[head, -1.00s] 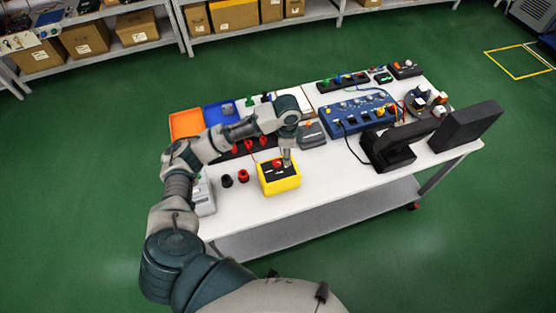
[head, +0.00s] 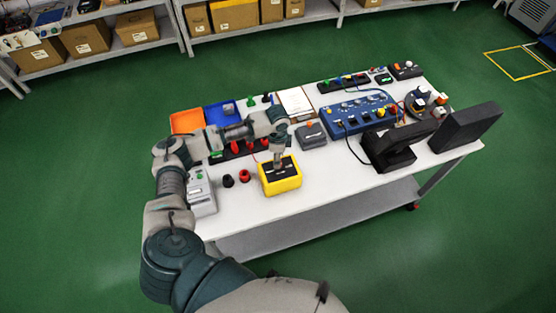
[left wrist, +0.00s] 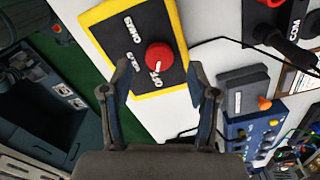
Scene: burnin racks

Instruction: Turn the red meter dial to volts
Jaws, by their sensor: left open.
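The yellow meter (head: 283,184) with a dark face stands near the front edge of the white table, left of centre. In the left wrist view its face (left wrist: 125,45) carries a round red dial (left wrist: 158,56) and several white labels. One label reads OHMS; the others are hard to read, and I cannot tell where the dial points. My left gripper (head: 278,165) is above the meter, pointing down, and hides the dial in the head view. In the left wrist view its fingers (left wrist: 158,72) are spread, one on each side of the dial, apart from it. My right gripper is not in view.
Black and red round pieces (head: 244,176) lie left of the meter. A grey box (head: 311,134) and a blue panel with knobs and cables (head: 360,111) stand behind it. A large black device (head: 392,146) stands right. The table front right of the meter is clear.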

